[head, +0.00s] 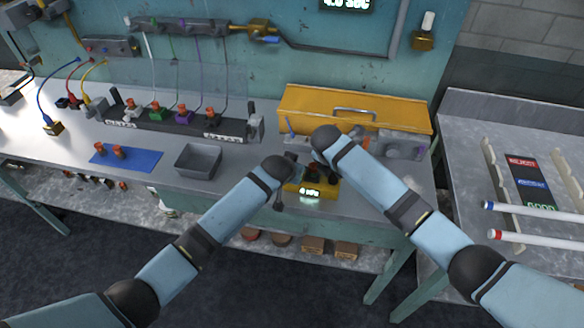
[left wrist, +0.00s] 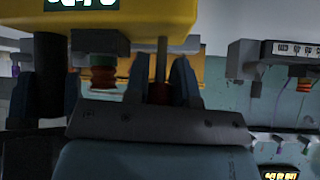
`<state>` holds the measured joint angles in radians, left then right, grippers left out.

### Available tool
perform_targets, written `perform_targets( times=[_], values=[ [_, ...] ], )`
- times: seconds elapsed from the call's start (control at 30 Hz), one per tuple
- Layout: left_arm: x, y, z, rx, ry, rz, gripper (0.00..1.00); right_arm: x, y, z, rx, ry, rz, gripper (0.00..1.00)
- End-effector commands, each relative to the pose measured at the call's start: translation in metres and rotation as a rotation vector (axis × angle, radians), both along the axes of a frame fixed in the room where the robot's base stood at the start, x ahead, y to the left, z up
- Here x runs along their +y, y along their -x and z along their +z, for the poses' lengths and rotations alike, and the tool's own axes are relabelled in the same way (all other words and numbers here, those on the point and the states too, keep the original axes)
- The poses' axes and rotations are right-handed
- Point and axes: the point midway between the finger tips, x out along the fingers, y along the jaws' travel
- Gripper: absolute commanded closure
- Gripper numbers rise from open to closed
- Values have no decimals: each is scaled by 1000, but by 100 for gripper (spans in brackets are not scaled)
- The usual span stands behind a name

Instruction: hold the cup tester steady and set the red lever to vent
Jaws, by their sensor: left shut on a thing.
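The cup tester (head: 318,187) is a yellow block with a lit display near the front edge of the bench. My left gripper (left wrist: 115,78) is shut on it, one dark finger on either side in the left wrist view. The red lever is not clearly visible.
A yellow toolbox (head: 355,106) stands close behind the tester, with a grey device (head: 403,146) to the right. A grey bin (head: 199,160) and a blue mat (head: 126,158) lie to the left. A side table (head: 470,130) at the right holds white tubes (head: 530,209).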

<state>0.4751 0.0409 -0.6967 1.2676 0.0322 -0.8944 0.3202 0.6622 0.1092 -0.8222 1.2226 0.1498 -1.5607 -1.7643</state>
Motion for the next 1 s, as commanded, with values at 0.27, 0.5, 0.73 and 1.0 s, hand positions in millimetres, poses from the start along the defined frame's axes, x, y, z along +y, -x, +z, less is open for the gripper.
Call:
perform_targets(
  times=[0.27,0.5,0.73,1.0],
  values=[
    [0,0,0,1,0,-1,72,-1,-1,1,-1,0,-3,100],
    [0,0,0,1,0,-1,52,-1,-1,1,-2,-1,-1,100],
    [1,4,4,1,0,-1,52,-1,-1,1,-2,-1,-1,100],
    [11,37,39,-1,2,-3,52,0,-1,0,-2,-1,-1,100]
  ],
)
